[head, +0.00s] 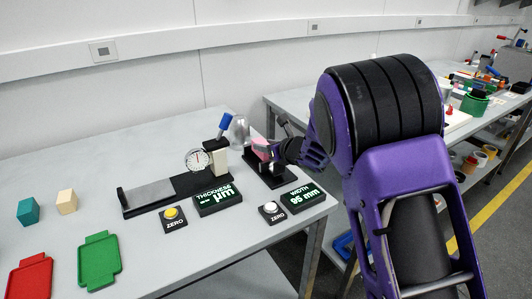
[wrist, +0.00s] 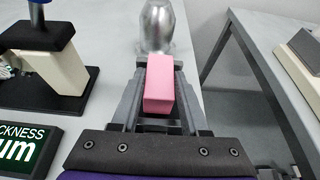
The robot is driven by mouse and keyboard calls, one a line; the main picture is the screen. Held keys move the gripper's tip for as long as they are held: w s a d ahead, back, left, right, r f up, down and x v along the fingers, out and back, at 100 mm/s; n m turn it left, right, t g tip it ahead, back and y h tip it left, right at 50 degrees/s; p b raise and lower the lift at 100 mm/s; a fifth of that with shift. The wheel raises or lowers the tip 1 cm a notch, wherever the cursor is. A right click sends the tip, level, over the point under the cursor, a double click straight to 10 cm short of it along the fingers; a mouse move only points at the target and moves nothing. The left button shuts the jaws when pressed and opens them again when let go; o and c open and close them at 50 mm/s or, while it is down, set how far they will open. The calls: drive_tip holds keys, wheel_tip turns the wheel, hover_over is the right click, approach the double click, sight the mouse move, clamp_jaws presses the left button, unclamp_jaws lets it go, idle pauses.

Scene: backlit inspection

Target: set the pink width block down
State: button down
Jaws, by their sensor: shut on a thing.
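The pink width block (wrist: 159,86) lies lengthwise between the two grey fingers of my gripper (wrist: 158,98) in the wrist view. My gripper is shut on it. In the head view the pink block (head: 262,148) shows just left of my gripper, at the black width gauge (head: 266,176) near the table's right edge. I cannot tell whether the block touches the gauge. The width display (head: 297,196) is lit with green-white text and stands in front of the gauge.
The thickness gauge (head: 170,188) with its round dial stands to the left, with its display (head: 214,199). A clear, shiny jar (head: 239,130) stands behind. Red (head: 32,277) and green trays (head: 99,260), a teal block (head: 28,211) and a cream block (head: 66,202) lie at the left.

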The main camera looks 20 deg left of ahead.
wheel_tip(320, 180, down, 2)
drive_tip(key=shift+f, duration=0.1)
drive_tip(key=shift+c, duration=2.1)
unclamp_jaws()
drive_tip(key=shift+d, duration=0.1)
drive_tip(key=v, duration=1.2)
